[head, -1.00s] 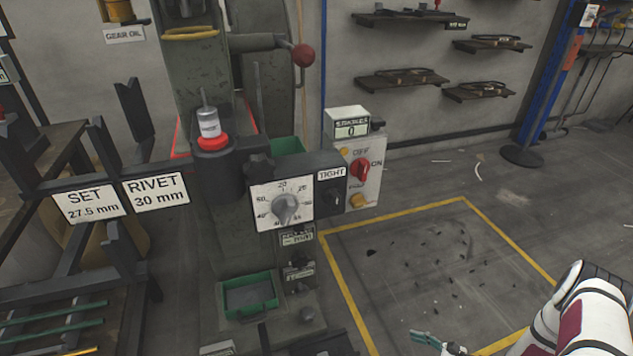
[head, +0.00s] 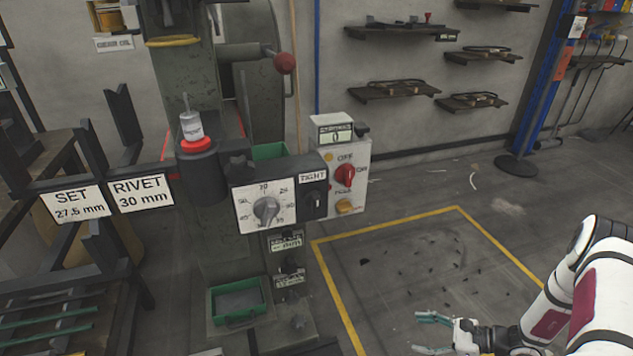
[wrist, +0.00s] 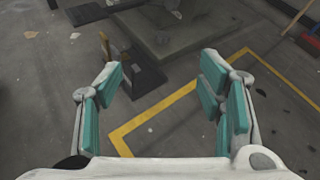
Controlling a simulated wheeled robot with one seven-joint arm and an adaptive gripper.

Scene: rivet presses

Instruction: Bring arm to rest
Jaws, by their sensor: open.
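My gripper (head: 432,333) is open and empty at the lower right of the head view, above the floor by the yellow-lined area. My white and maroon arm comes in from the right edge of the head view. The rivet press (head: 215,100) stands left of the gripper, apart from it.
The press carries a dial (head: 266,208), a red switch (head: 345,175), a green tray (head: 238,302) and a red-ball lever (head: 285,63). Wall shelves (head: 393,90) and a blue post (head: 545,90) stand behind. A rack (head: 60,205) is at left.

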